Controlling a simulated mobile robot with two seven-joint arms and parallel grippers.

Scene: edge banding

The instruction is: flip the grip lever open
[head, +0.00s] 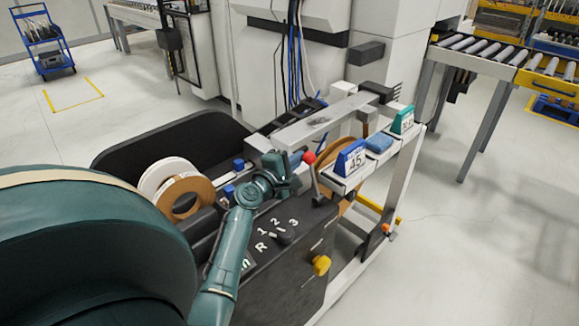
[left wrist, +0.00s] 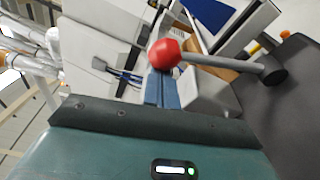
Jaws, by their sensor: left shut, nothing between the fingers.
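The grip lever (head: 315,178) is a grey rod with a red ball knob (head: 309,157) on the machine's front, just right of my left gripper (head: 291,163). In the left wrist view the grey lever (left wrist: 225,63) runs from its dark pivot on the right to the red knob (left wrist: 165,53) on the left. The knob appears just beyond the tips of my shut left fingers (left wrist: 163,76). The fingers are empty, and I cannot tell whether they touch the knob. My right gripper is not in view.
A dark panel marked with numbers and a black knob (head: 285,237) lies below the lever. Rolls of edge band (head: 187,197) stand left of my forearm. A blue 45 sign (head: 350,159) and blue cloth (head: 379,143) sit on the ledge at right. Floor at right is clear.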

